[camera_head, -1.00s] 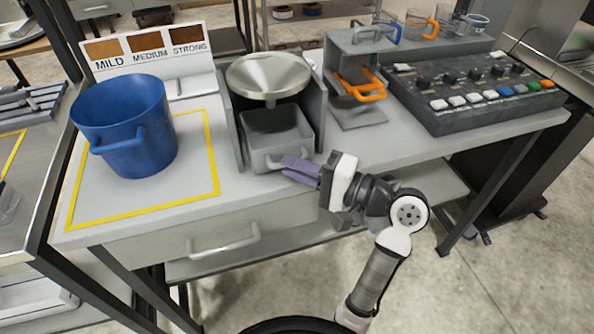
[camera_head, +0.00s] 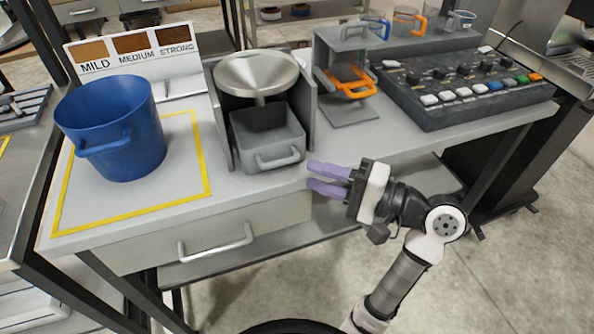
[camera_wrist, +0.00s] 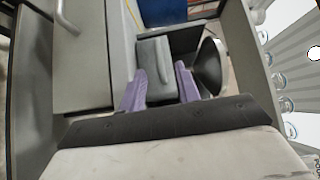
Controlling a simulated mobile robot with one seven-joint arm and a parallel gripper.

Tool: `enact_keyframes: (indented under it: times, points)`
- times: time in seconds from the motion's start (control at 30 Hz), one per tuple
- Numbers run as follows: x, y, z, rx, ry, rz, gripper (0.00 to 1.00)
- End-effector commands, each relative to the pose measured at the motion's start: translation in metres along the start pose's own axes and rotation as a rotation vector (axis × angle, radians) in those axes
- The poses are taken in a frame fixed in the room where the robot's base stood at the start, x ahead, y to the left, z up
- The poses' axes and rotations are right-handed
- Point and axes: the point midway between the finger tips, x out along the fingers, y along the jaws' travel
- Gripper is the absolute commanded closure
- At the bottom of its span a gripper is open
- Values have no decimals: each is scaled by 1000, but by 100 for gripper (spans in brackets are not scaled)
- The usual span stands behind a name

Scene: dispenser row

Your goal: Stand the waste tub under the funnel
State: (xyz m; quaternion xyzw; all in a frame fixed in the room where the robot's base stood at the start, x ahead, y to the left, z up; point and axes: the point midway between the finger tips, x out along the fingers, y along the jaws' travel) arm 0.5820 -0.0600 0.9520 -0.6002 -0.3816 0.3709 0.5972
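A grey open-topped tub (camera_head: 285,133) with a front handle stands upright on the bench in a grey stand. It is under the metal funnel (camera_head: 257,72), whose spout is above the tub's rear part. A larger blue tub (camera_head: 122,140) with a handle stands inside a yellow outline at left. My gripper (camera_head: 312,175) is open and empty, just right of the grey tub's handle and apart from it. In the wrist view the grey tub (camera_wrist: 154,58) and dark funnel (camera_wrist: 209,68) lie beyond my parted purple fingers (camera_wrist: 160,85).
A strength card (camera_head: 130,50) stands behind the blue tub. A drawer handle (camera_head: 216,247) sticks out below the bench top. Bench front right of the funnel stand is clear.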

Motion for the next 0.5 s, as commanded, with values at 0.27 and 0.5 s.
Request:
enact_keyframes:
  times: [0.27,0.5]
  points:
    - [-46,1,0,-1,1,0,67]
    - [-54,0,0,1,-1,0,67]
